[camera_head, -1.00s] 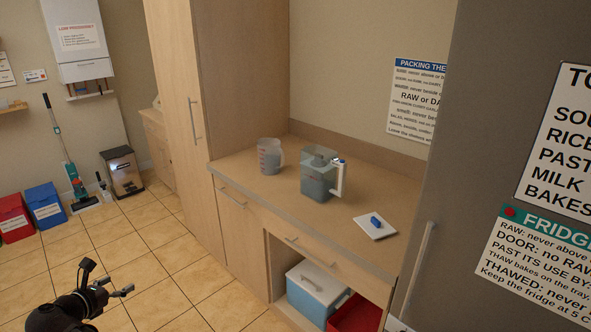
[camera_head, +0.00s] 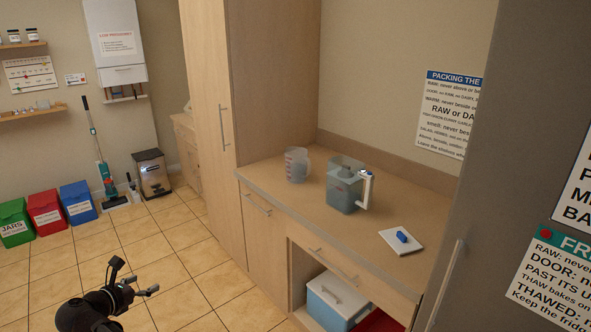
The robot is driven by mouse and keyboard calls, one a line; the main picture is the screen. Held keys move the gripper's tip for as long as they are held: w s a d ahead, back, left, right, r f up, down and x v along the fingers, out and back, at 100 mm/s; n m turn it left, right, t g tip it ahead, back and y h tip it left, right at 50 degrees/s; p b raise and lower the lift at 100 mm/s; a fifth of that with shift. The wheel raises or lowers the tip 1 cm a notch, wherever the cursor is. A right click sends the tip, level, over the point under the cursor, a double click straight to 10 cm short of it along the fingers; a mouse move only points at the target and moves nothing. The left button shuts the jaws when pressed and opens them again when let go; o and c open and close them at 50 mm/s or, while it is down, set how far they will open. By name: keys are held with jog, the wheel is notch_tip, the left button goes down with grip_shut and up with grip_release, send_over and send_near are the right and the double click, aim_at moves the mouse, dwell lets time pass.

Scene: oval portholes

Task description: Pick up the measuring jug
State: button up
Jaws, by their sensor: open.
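The measuring jug (camera_head: 297,165) is a clear, slightly grey jug with reddish markings. It stands upright on the wooden counter (camera_head: 290,197), near its left end beside the tall cupboard. My gripper (camera_head: 139,284) is at the lower left, over the tiled floor in the picture. It is open and empty, well apart from the jug and the counter.
A larger clear container with a white handle (camera_head: 345,186) stands right of the jug. A white tile with a blue item (camera_head: 401,241) lies farther right. A tall wooden cupboard (camera_head: 270,80) borders the counter's left end. The tiled floor (camera_head: 200,270) before the counter is clear.

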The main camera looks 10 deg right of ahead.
jog(key=c, duration=0.3)
jog(key=shift+w+d, duration=0.1)
jog(key=shift+d, duration=0.2)
jog(key=shift+c, duration=0.5)
jog(key=w+d+f+m+g, duration=0.15)
jog(key=d+m, duration=0.25)
jog(key=d, duration=0.5)
jog(key=w+d+f+m+g, duration=0.1)
jog(key=d+f+m+g, duration=0.2)
jog(key=d+m, duration=0.35)
jog(key=w+d+f+m+g, duration=0.1)
jog(key=d+f+m+g, duration=0.2)
jog(key=d, duration=0.8)
jog(key=s+d+f+m+g+y, duration=0.2)
jog(key=s+d+m, duration=0.3)
jog(key=d+m, duration=0.3)
jog(key=s+d+f+m+g+y, duration=0.2)
jog(key=s+d+m+y, duration=0.2)
jog(key=d+m, duration=0.5)
jog(key=shift+s+d+g, duration=0.35)
jog(key=shift+s+d, duration=0.4)
jog(key=shift+d, duration=1.4)
